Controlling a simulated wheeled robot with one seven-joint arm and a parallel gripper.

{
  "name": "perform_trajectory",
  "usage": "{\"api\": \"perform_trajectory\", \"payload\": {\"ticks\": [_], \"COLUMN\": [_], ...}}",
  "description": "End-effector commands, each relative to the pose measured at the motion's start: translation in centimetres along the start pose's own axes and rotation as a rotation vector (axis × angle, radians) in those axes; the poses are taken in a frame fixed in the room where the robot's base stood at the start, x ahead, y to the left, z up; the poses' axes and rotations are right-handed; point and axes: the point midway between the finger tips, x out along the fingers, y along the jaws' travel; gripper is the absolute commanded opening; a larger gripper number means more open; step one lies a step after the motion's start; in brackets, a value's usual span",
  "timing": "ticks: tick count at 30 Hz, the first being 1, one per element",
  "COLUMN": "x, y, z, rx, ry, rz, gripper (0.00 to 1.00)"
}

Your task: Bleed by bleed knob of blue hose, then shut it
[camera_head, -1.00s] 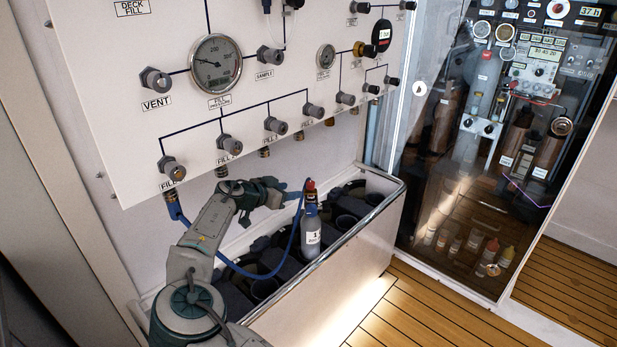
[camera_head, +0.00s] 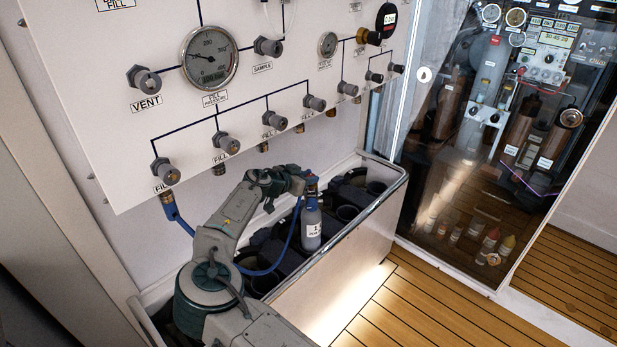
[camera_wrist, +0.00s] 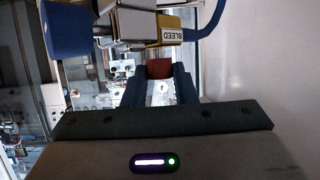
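The cylinder (camera_head: 311,229), a grey bottle with a white label marked 1, stands upright in the trough below the panel. The blue hose (camera_head: 292,240) loops from the panel's lower left fitting to the bottle top. In the wrist view, a brass block (camera_wrist: 166,28) carries a BLEED label (camera_wrist: 171,35), with the blue hose (camera_wrist: 205,25) at its right. The red bleed knob (camera_wrist: 158,68) lies between my gripper's fingertips (camera_wrist: 160,78) and spans nearly the whole gap. I cannot tell whether they press on it. In the head view, my gripper (camera_head: 304,183) is at the bottle top.
The white fill panel (camera_head: 90,75) with gauges and several knobs rises behind my arm. The trough's metal rim (camera_head: 375,200) runs along the front right. A glass-fronted cabinet (camera_head: 465,190) stands at the right. The wooden floor (camera_head: 420,300) in front is clear.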

Motion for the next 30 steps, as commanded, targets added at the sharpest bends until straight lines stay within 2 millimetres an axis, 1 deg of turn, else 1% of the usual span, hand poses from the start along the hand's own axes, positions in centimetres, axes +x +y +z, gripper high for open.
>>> {"api": "perform_trajectory", "payload": {"ticks": [8,14,20,30], "x": [0.2,0.4,0.5,0.6], "y": [0.2,0.4,0.6,1.1], "z": [-0.1,0.1,0.2,-0.1], "rx": [-0.001,-0.019,-0.064,-0.166], "ry": [0.0,-0.001,-0.002,-0.004], "rz": [-0.003,-0.052,-0.168,-0.426], "gripper": [0.02,0.02,0.02,0.02]}}
